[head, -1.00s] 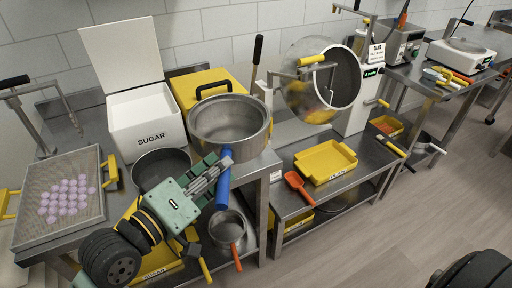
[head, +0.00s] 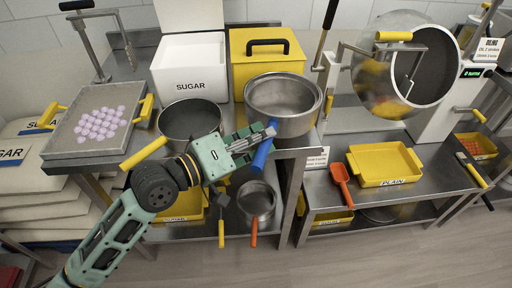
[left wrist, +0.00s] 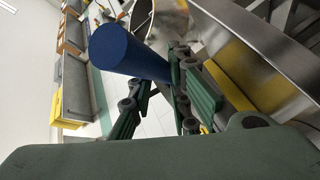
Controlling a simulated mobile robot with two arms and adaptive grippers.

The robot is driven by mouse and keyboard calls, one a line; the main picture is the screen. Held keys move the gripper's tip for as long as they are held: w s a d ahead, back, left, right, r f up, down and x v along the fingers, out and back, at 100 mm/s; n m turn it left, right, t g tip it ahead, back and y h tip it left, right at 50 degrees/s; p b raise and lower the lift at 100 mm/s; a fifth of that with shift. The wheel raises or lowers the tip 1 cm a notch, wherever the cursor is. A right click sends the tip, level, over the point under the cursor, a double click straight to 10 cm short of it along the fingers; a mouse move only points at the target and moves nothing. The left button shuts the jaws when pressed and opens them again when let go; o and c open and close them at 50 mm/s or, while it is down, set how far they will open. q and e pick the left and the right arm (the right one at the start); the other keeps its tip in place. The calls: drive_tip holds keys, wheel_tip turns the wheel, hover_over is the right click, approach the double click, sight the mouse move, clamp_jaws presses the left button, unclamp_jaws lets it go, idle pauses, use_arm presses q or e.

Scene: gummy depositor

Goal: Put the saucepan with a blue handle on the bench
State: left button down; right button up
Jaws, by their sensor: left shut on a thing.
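The steel saucepan (head: 283,122) with the blue handle (head: 262,157) is upright at the right end of the left bench (head: 290,150), in front of a yellow box. Its handle points toward me, past the bench's front edge. My left gripper (head: 264,134) is shut on the blue handle, close to the pan. In the left wrist view the blue handle (left wrist: 130,52) passes by the fingers (left wrist: 172,95). I cannot tell whether the pan's base touches the bench, as its underside is hidden. My right gripper is not in view.
A dark pan with a yellow handle (head: 145,153), a sugar bin (head: 190,72) and a yellow box (head: 265,55) crowd the bench. A tray of purple gummies (head: 78,140) lies left. A smaller orange-handled saucepan (head: 256,200) is on the lower shelf. The depositor drum (head: 392,65) stands right.

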use_arm(q)
drive_tip(key=f, duration=0.1)
drive_tip(key=w+f, duration=0.1)
drive_tip(key=f, duration=0.1)
drive_tip(key=w+a+f+b, duration=0.1)
drive_tip(key=f, duration=0.1)
drive_tip(key=shift+w+f, duration=0.15)
drive_tip(key=shift+f, duration=0.05)
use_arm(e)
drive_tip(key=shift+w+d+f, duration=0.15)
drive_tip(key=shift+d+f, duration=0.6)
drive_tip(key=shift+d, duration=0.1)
use_arm(q)
drive_tip(key=c, duration=2.1)
unclamp_jaws()
drive_tip(key=shift+f, duration=0.15)
drive_tip(key=o, duration=0.4)
drive_tip(key=shift+o, duration=0.3)
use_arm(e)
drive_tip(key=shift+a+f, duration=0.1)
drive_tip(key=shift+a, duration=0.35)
use_arm(q)
drive_tip(key=shift+a, duration=0.1)
